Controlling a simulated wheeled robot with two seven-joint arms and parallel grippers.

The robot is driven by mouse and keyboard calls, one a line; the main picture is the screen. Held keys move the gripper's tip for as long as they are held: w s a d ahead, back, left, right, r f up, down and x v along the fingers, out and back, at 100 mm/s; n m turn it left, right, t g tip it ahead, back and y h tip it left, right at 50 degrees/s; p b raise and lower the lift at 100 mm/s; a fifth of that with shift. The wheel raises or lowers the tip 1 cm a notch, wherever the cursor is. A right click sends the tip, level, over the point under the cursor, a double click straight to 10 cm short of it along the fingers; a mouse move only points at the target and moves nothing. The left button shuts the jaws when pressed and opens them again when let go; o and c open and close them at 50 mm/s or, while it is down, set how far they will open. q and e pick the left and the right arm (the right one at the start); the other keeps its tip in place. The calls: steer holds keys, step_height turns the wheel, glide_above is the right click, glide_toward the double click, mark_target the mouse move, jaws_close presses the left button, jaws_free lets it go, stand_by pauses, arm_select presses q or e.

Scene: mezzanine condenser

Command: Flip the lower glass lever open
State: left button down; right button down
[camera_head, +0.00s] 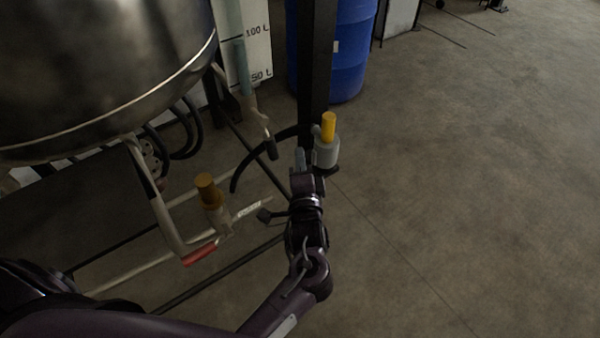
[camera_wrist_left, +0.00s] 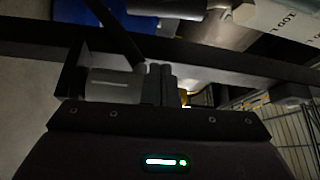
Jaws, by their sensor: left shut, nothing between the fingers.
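The sight glass (camera_head: 240,45) is an upright tube in front of a white scale board at the tank's right. Below it, a small fitting ends in a short dark handle (camera_head: 271,148) that points down; I take this for the lower glass lever. My left gripper (camera_head: 300,158) is shut and empty, just right of that handle, with a small gap in the picture. I cannot tell their difference in depth. In the left wrist view, its closed fingers (camera_wrist_left: 160,82) point at a dark bar; the lever is not clear there. My right gripper is not in view.
A steel tank (camera_head: 100,70) fills the upper left. A dark post (camera_head: 316,65) and blue drum (camera_head: 352,50) stand behind the gripper. A yellow-capped grey fitting (camera_head: 326,150) is close right. A red-handled lever (camera_head: 200,254) and brown-capped valve (camera_head: 207,190) lie left. Floor at right is clear.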

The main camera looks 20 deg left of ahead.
mark_target(275, 151)
arm_select(q)
steer(key=shift+w+a+f, duration=0.1)
steer(key=shift+w+a, duration=0.15)
steer(key=shift+a, duration=0.5)
steer(key=shift+w+a, duration=0.25)
steer(key=shift+a, duration=0.55)
steer(key=shift+w+a+f, duration=0.1)
steer(key=shift+w+a, duration=0.15)
steer(key=shift+a, duration=0.5)
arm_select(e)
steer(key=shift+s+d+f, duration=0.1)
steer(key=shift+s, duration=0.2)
arm_select(q)
steer(key=shift+r, duration=0.1)
